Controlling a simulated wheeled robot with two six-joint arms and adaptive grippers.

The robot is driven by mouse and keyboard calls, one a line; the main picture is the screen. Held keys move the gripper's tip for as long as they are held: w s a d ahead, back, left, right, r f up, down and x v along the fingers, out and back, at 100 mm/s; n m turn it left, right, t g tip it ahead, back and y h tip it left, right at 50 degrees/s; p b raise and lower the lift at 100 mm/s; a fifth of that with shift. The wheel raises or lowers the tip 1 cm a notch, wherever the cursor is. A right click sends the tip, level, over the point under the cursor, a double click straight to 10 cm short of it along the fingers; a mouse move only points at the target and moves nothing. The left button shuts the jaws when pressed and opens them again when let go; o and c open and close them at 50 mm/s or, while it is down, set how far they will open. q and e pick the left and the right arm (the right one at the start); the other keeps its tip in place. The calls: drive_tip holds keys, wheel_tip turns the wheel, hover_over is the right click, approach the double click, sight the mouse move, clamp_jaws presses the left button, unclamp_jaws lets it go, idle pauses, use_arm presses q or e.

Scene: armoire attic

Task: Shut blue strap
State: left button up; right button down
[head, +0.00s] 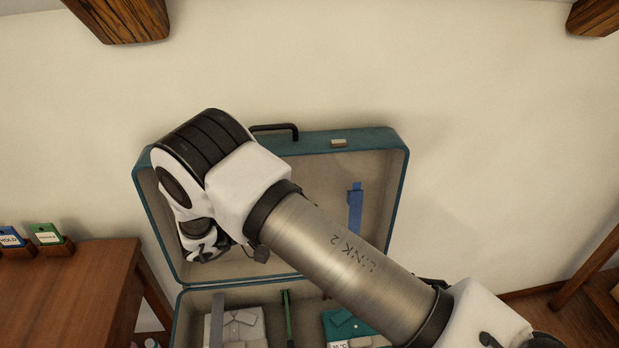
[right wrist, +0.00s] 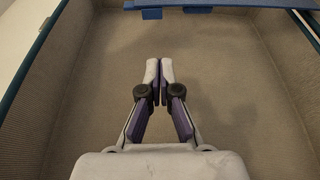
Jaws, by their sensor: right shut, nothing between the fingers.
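The open teal suitcase (head: 398,185) stands with its lid raised against the wall. The blue strap (head: 355,208) runs up the right side of the lid lining; its lower part is hidden behind my right arm. In the right wrist view, a blue strip that looks like this strap (right wrist: 230,4) crosses the top edge, beyond my fingertips and apart from them. My right gripper (right wrist: 160,80) is shut and empty in front of the plain lining. In the head view it is mostly hidden by my arm. My left gripper is out of view.
The suitcase's lower half holds a grey folded shirt (head: 248,326), a teal folded garment (head: 345,322), a green strap (head: 288,315) and a grey strap (head: 217,328). A wooden table (head: 80,290) stands at left with blue and green cards in holders. Wooden beams hang above.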

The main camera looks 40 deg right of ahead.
drive_tip(key=d, duration=0.3)
drive_tip(key=s+d, duration=0.1)
drive_tip(key=d, duration=0.2)
drive_tip(key=s+d, duration=0.1)
drive_tip(key=d, duration=0.3)
drive_tip(key=shift+s+p, duration=0.25)
drive_tip(key=shift+p, duration=0.05)
drive_tip(key=shift+a, duration=0.1)
drive_tip(key=shift+s+r, duration=0.1)
